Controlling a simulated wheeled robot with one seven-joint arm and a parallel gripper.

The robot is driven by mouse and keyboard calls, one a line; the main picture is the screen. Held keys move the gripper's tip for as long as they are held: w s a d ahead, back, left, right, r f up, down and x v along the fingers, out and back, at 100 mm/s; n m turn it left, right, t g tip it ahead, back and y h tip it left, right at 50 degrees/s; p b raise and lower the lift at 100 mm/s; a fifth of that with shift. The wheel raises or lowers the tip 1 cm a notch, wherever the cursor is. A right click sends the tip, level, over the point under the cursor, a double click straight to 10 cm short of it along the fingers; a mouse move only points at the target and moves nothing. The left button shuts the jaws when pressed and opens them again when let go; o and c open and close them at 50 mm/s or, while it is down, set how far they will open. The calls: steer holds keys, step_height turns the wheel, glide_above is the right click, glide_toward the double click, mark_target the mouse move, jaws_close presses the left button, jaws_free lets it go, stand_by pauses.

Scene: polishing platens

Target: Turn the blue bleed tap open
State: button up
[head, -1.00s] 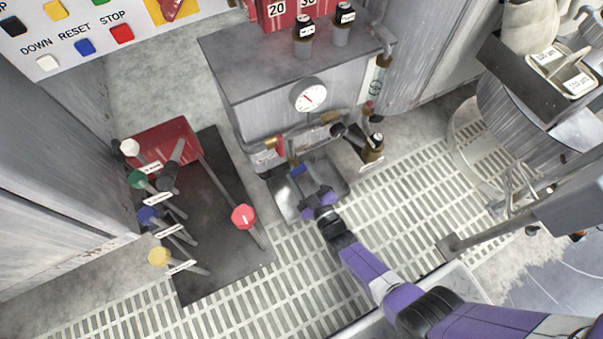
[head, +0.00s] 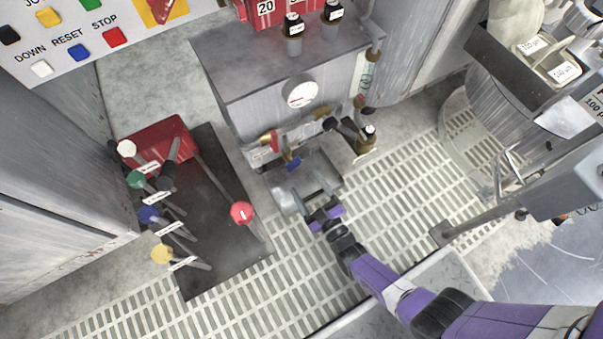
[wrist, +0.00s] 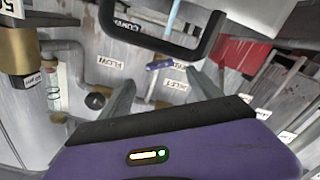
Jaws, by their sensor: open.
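The blue bleed tap (head: 293,164) is a small blue handle low on the front of the grey cabinet, above a metal tray (head: 283,201). In the wrist view the blue tap (wrist: 160,65) lies roughly crosswise, ahead of and between my fingers. My gripper (head: 309,188) is open and empty, its two fingers pointing toward the tap from the front. In the wrist view my gripper (wrist: 166,78) shows a finger on each side, apart from the tap as far as I can tell.
A red-handled valve (head: 267,141) sits left of the tap, below a round gauge (head: 301,93). A dark loop (wrist: 165,40) crosses the top of the wrist view. Several coloured levers stand on a dark plate (head: 214,240) at left. Slatted floor (head: 390,190) is clear at right.

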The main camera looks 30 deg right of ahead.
steer(key=shift+s, duration=0.45)
steer(key=s+a+f+n+g+y+p, duration=0.2)
steer(key=a+n+g+y, duration=0.25)
steer(key=a+n, duration=0.35)
steer(key=n+h+p, duration=0.5)
steer(key=n+h, duration=0.3)
steer(key=n, duration=1.8)
glide_toward(295, 166)
steer(key=w+f, duration=0.1)
steer(key=w, duration=0.2)
steer(key=shift+y, duration=0.25)
steer(key=b+x, duration=0.1)
steer(key=x, duration=0.1)
steer(key=b+x, duration=0.1)
steer(key=x, duration=0.2)
steer(key=b+x, duration=0.2)
steer(key=shift+w+d+f, duration=0.15)
steer(key=shift+d+f, duration=0.05)
steer(key=shift+d, duration=0.25)
steer(key=shift+c, duration=0.2)
